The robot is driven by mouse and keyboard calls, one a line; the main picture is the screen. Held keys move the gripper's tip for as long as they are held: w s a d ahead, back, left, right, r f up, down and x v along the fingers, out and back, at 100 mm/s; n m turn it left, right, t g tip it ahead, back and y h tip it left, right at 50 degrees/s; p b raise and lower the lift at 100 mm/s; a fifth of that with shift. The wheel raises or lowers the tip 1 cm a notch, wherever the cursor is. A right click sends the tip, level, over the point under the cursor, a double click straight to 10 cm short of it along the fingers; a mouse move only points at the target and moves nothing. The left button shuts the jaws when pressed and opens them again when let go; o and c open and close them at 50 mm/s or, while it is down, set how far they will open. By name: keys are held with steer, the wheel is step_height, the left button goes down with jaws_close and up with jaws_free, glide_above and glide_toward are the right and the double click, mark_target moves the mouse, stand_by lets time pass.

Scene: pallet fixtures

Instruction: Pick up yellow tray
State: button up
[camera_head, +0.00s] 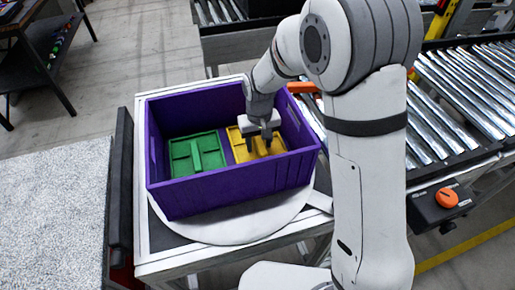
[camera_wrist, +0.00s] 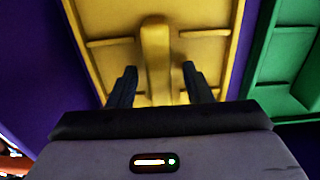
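The yellow tray (camera_head: 237,148) lies in the right part of the purple crate (camera_head: 235,190), beside a green tray (camera_head: 181,160). In the wrist view the yellow tray (camera_wrist: 207,52) fills the middle, with a raised central ridge running away from me. My gripper (camera_head: 260,146) reaches down into the crate over the yellow tray. In the wrist view its dark fingers (camera_wrist: 159,84) stand open, one on each side of the ridge, with gaps between them and it. Whether the fingertips touch the tray floor cannot be told. My gripper hides part of the tray in the head view.
The crate's walls surround both trays closely. The crate stands on a round white plate (camera_head: 225,232) on a framed table. A roller conveyor (camera_head: 465,95) with an orange button (camera_head: 447,197) is at the right. A dark shelf (camera_head: 40,60) stands at the far left.

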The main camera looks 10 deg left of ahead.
jaws_close()
steer(key=shift+r, duration=0.15)
stand_by(0.4)
